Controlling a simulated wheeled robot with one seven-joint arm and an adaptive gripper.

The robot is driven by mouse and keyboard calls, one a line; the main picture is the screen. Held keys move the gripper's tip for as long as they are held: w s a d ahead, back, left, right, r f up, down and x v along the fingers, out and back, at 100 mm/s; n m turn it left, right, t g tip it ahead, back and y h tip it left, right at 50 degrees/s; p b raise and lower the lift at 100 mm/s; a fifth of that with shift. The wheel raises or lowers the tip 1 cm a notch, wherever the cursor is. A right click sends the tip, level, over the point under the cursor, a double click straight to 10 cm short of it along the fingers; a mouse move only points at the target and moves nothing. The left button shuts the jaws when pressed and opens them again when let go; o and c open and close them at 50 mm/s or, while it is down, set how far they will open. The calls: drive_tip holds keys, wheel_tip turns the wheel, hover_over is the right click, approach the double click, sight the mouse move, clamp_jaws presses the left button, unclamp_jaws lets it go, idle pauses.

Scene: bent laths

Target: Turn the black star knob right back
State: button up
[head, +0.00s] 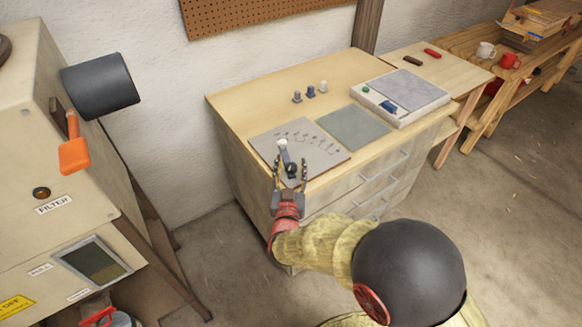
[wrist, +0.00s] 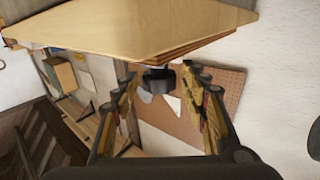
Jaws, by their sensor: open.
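The black star knob (head: 291,170) sits at the near part of a grey plate (head: 327,160) on the cabinet top, by the foot of a grey lever with a white ball end (head: 283,142). My gripper (head: 290,166) is open, with one finger on each side of the knob in the head view. In the wrist view the dark knob (wrist: 157,82) shows between the spread fingertips of my gripper (wrist: 159,74). Gaps show on both sides, so the fingers look apart from it. The knob's exact turn is too small to tell.
A green-grey mat (head: 353,128) and a pale tray (head: 420,88) with a blue item lie to the right on the cabinet (head: 232,108). Several small pegs (head: 310,91) stand behind. A beige machine (head: 35,140) with an orange handle (head: 74,150) stands at left.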

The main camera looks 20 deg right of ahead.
drive_tip(key=shift+c, duration=0.4)
drive_tip(key=c, duration=1.1)
